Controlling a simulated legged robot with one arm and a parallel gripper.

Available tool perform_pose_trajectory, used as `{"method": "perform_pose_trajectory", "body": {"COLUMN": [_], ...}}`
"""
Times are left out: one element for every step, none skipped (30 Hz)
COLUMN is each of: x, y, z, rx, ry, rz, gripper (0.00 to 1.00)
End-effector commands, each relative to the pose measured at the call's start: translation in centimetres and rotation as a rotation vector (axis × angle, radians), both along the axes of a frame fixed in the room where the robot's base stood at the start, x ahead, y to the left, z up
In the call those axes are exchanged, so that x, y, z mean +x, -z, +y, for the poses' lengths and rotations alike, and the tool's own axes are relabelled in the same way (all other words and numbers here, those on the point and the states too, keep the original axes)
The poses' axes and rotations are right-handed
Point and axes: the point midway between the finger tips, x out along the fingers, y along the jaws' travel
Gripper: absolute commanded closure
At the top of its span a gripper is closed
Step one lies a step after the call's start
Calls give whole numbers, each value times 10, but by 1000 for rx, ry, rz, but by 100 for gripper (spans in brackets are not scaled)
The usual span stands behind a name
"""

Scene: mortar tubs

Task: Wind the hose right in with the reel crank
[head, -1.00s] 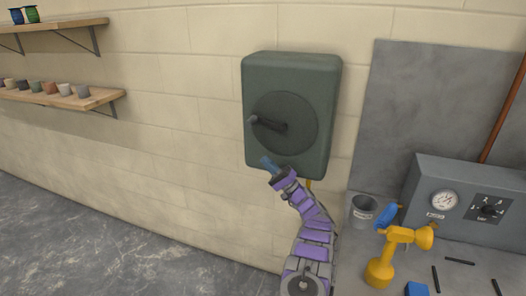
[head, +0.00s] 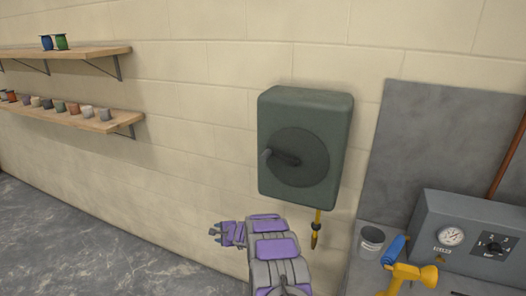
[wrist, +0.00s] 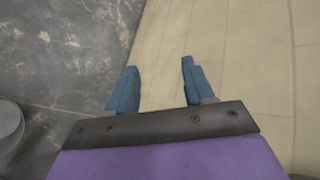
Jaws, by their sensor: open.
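The green hose reel box (head: 302,146) hangs on the block wall. Its round dark disc carries the reel crank (head: 281,158), whose handle sticks out at the disc's left. My gripper (head: 215,235) is below and left of the box, pointing left, apart from the crank. In the wrist view its two blue fingers (wrist: 157,82) stand apart with nothing between them. The crank and hose are not in the wrist view.
Two wooden shelves (head: 70,116) with small pots and spools are on the wall at left. At right are a grey bucket (head: 372,240), a yellow tool (head: 408,276) with a blue part, and a grey gauge box (head: 470,240). The wall left of the reel is clear.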

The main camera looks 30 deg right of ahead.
Motion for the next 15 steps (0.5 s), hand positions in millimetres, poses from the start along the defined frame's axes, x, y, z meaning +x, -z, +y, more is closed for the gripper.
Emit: {"method": "perform_pose_trajectory", "body": {"x": [-13, -23, -36, -45, -55, -69, -78, -87, -99, -107, -116, -127, -133, -139, -147], "y": [-4, 0, 3, 2, 1, -1, -5, -10, -18, -26, -35, -48, -60, -74, -92], "z": [10, 14, 16, 16, 17, 15, 13, 9, 4, 1, -5, -12, -16, -21, -28], "rx": [-68, -114, -181, -235, -290, -364, -424, -487, -570, -633, -698, -787, -854, -921, -1011], "ry": [-2, -3, 0, 3, 4, 7, 9, 14, 20, 24, 31, 39, 44, 52, 64], "rz": [69, 113, 166, 203, 238, 281, 308, 333, 362, 378, 393, 409, 414, 415, 417], "gripper": [47, 47, 47, 47, 47, 47, 47, 47, 47, 47, 47, 47, 47, 47, 47]}}
